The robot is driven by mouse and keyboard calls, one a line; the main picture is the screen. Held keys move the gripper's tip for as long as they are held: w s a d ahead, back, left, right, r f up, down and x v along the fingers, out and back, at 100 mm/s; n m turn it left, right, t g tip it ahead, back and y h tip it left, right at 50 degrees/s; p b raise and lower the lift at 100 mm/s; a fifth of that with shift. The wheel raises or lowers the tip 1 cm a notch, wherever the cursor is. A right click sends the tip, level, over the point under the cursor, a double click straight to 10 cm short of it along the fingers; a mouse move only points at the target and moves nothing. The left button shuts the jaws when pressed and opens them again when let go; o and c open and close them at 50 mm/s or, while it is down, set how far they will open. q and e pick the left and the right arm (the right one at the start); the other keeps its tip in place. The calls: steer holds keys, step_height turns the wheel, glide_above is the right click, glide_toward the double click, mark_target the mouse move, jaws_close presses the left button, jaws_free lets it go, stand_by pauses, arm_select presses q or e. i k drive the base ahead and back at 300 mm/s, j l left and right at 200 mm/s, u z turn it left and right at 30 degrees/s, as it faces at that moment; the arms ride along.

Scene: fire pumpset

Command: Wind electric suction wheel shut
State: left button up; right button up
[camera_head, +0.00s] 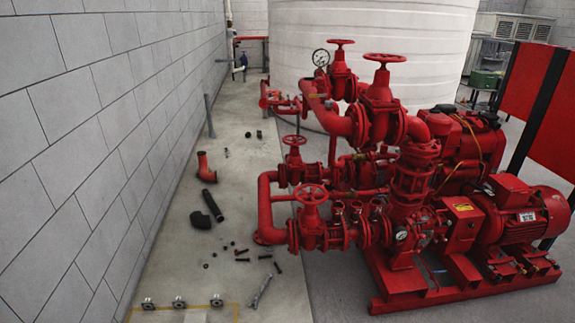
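A red pumpset stands right of centre with several red valve handwheels. The nearest handwheel (311,194) sits on a low valve in the pipe at the front left, on the side away from the red electric motor (525,212). A second low handwheel (294,140) is just behind it. Two higher handwheels are on the tall valves, one nearer (384,58) and one farther (341,42). No label shows which is the electric suction wheel, and I cannot tell how far any valve is turned. Neither of my grippers is in view.
A grey block wall (100,130) runs along the left. Loose bolts, a black pipe elbow (200,220) and a red elbow (206,168) lie on the floor. A white tank (410,35) stands behind. Concrete floor between wall and pumpset is partly clear.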

mark_target(310, 196)
steer(key=i+l+u, duration=0.15)
steer(key=i+l, duration=0.3)
steer(key=i, duration=0.15)
steer(key=i+l+u, duration=0.2)
steer(key=i+l, duration=0.35)
steer(key=i+l+u, duration=0.15)
steer(key=i+l, duration=0.45)
steer(key=i+l+u, duration=0.2)
steer(key=i+l, duration=0.3)
steer(key=l, duration=0.2)
